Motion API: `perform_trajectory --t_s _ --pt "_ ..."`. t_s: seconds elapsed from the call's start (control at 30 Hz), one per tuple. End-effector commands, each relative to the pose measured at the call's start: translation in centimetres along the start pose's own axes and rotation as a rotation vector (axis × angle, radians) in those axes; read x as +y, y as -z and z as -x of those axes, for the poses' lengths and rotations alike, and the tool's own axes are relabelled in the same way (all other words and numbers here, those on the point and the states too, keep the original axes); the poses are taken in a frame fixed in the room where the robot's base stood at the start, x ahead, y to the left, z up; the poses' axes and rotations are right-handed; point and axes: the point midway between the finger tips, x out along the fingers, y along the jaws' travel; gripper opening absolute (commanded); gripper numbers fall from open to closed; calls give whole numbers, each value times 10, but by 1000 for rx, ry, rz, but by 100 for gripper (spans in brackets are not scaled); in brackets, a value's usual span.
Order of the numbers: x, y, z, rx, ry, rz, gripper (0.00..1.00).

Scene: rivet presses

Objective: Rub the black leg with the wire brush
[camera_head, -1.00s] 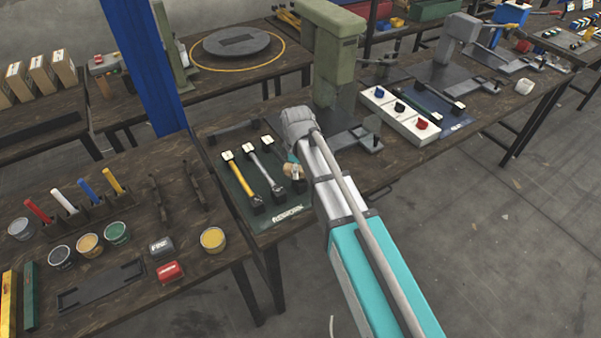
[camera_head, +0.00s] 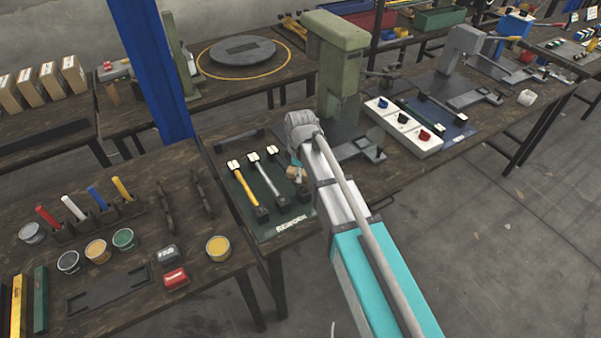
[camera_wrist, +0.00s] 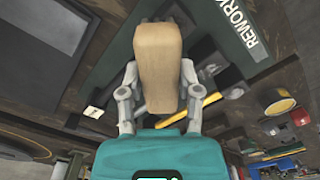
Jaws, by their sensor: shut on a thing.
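My gripper (camera_wrist: 158,98) is shut on a tan wooden block, which looks like the back of the wire brush (camera_wrist: 160,60). No bristles show. In the head view the brush (camera_head: 295,173) is small and partly covered by my gripper and wrist. It is over the right side of the green rework mat (camera_head: 272,231), at the black leg (camera_head: 283,166). The black leg is the rightmost of three legs and is partly hidden. I cannot tell whether the brush touches it. The yellow leg (camera_head: 245,187) and the grey leg (camera_head: 265,179) lie to its left.
A green press (camera_head: 337,60) stands behind my wrist. A white control box (camera_head: 404,127) is to its right. A blue post (camera_head: 160,75) rises at the left. The front left table holds paint pots (camera_head: 97,250), coloured handles in a rack (camera_head: 73,208) and a red block (camera_head: 174,278).

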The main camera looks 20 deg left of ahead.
Motion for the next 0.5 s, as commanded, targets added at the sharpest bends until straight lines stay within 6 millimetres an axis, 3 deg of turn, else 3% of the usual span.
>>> perform_trajectory --t_s 0.3,0.5 --pt "0 0 26 0 0 0 7" --pt "0 0 34 0 0 0 7"
